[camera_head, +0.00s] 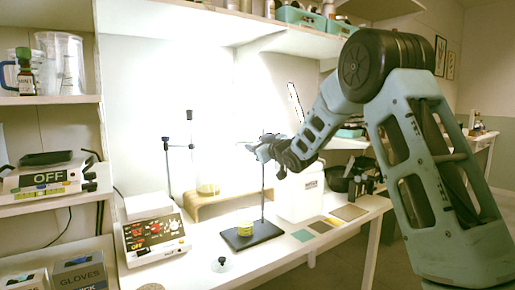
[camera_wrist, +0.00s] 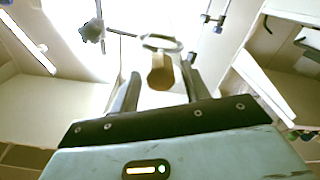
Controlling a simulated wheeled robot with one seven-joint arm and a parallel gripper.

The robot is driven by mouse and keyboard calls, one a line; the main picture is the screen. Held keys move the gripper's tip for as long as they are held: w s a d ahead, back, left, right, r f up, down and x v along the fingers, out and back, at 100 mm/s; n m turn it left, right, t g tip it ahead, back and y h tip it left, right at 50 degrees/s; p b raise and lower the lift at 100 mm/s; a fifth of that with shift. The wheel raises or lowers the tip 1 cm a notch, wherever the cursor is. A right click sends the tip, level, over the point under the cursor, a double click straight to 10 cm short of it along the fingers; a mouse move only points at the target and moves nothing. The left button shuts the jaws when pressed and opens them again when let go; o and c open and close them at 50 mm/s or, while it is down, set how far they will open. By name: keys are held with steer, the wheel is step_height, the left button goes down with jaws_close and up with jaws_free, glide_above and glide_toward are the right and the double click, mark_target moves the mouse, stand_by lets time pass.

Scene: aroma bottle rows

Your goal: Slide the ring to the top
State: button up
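A stand with a dark flat base (camera_head: 268,234) and a thin upright rod (camera_head: 263,190) is on the white bench. My gripper (camera_head: 259,148) is high up near the top of this rod in the head view. In the wrist view a thin grey ring (camera_wrist: 162,43) lies just ahead of my gripper (camera_wrist: 161,70). The two dark fingers are spread, with a gap between them. A brown rounded piece (camera_wrist: 160,77) shows between them, apparently without touching either. The ring is too small to make out clearly in the head view.
A yellow container (camera_head: 245,228) is on the stand's base. A second stand (camera_head: 191,150) with dark knobs is behind left, by a wooden riser (camera_head: 225,192). A control box (camera_head: 153,240) is left. A white container (camera_head: 300,197) is close behind right. A shelf is overhead.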

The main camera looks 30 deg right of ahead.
steer(key=shift+f, duration=0.2)
steer(key=shift+s+f, duration=0.1)
steer(key=shift+s, duration=0.1)
steer(key=s+b, duration=0.2)
steer(key=s, duration=1.5)
steer(key=shift+d, duration=0.3)
